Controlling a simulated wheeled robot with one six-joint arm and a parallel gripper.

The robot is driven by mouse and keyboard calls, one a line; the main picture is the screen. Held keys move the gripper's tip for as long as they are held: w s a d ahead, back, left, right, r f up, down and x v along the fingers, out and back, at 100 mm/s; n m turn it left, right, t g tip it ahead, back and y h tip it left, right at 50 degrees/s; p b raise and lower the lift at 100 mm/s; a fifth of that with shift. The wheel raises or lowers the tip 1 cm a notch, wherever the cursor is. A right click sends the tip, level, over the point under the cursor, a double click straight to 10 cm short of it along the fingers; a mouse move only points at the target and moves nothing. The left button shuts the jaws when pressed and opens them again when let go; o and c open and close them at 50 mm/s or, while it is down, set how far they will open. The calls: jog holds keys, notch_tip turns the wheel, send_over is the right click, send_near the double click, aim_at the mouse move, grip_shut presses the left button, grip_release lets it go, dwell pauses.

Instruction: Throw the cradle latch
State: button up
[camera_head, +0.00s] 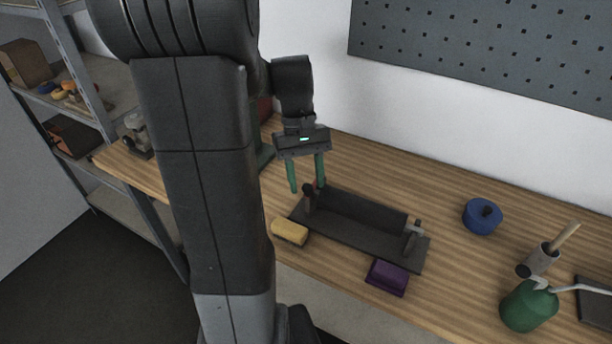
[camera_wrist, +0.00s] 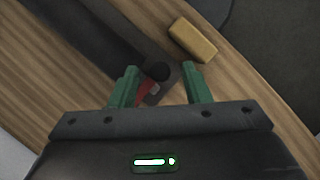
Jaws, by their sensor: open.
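The dark cradle (camera_head: 360,220) lies on the wooden bench, a long trough with an upright at each end. At its left end stands a dark latch with a round black knob (camera_head: 308,188). In the wrist view the knob (camera_wrist: 157,71) shows between the fingertips, with a red part (camera_wrist: 146,88) beside it. My gripper (camera_head: 306,186) points down at the cradle's left end, its two green fingers apart around the knob's position. In the wrist view my gripper (camera_wrist: 163,80) is open and nothing is pinched. I cannot tell whether a finger touches the latch.
A yellow block (camera_head: 290,231) lies close by the cradle's left end, and a purple block (camera_head: 387,277) in front of it. Bare bench (camera_head: 400,180) lies behind the cradle.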

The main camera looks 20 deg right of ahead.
jog(key=shift+c, duration=0.2)
grip_shut()
jog(key=shift+w+r, duration=0.1)
jog(key=w+m+t+y+p, duration=0.3)
jog(key=w+m+p, duration=0.4)
jog(key=m, duration=0.7)
jog(key=shift+w+d+m+t+y+p, duration=0.2)
jog(key=shift+m+t+y+p, duration=0.2)
jog(key=shift+y+p, duration=0.1)
dwell(0.3)
